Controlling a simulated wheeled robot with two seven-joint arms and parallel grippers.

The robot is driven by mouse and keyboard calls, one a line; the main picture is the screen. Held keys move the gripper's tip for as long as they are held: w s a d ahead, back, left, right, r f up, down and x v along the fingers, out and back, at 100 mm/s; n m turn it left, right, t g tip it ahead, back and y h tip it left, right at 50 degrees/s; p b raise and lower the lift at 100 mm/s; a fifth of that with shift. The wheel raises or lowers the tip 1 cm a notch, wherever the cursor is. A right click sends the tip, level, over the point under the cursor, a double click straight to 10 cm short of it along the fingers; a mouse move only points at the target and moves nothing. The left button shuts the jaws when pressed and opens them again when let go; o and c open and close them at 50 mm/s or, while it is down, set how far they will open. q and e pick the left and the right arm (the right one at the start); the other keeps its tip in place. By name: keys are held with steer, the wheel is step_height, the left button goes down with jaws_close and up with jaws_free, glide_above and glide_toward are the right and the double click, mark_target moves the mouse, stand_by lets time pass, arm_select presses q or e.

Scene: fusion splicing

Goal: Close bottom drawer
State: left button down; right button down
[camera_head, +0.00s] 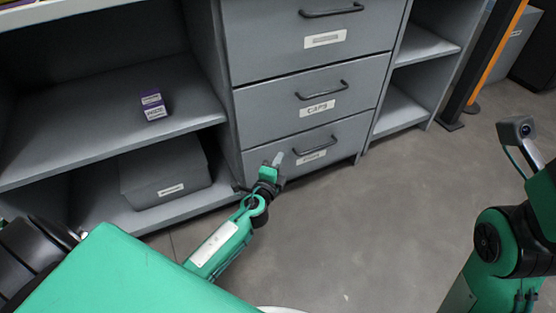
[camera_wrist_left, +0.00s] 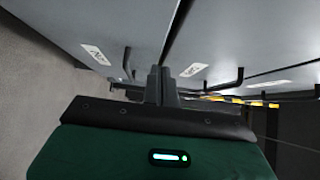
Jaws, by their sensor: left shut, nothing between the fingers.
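The bottom drawer (camera_head: 345,140) is the lowest of the stacked grey drawers and has a black bar handle (camera_head: 316,147) and a white label. Its front looks about level with the drawer front above it. My left gripper (camera_head: 277,160) is shut and empty, close to the left part of the bottom drawer's front. I cannot tell whether it touches. In the left wrist view the shut fingers (camera_wrist_left: 162,84) point at grey drawer fronts with labels and dark handles. My right arm shows at the right edge, but its gripper is not in view.
The middle drawer (camera_head: 270,105) sits above the bottom one. Left of the drawers, a shelf holds a small purple-and-white box (camera_head: 153,104), and a grey bin (camera_head: 165,172) stands below. The floor (camera_head: 400,200) in front and to the right is clear. An orange-and-black post (camera_head: 490,60) stands at the right.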

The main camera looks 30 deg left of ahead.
arm_select(q)
steer(key=s+d, duration=0.1)
steer(key=s, duration=0.8)
